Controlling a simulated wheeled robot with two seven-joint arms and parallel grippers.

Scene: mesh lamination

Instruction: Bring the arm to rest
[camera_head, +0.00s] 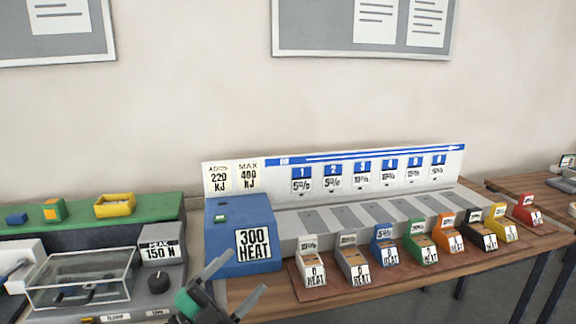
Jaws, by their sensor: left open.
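My left gripper (236,284) shows at the bottom of the head view, left of centre. Its two grey fingers are spread apart with nothing between them. It is in front of the blue box labelled 300 HEAT (226,254), near the table's front edge. I cannot tell whether it touches anything. My right gripper is not in view.
Several small coloured bins, such as the blue bin (383,258), line the wooden table's (405,287) front. A grey slotted panel (350,214) stands behind them. At left are a clear-lidded box (80,279), a 150 N unit (161,256) and a green shelf (155,207).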

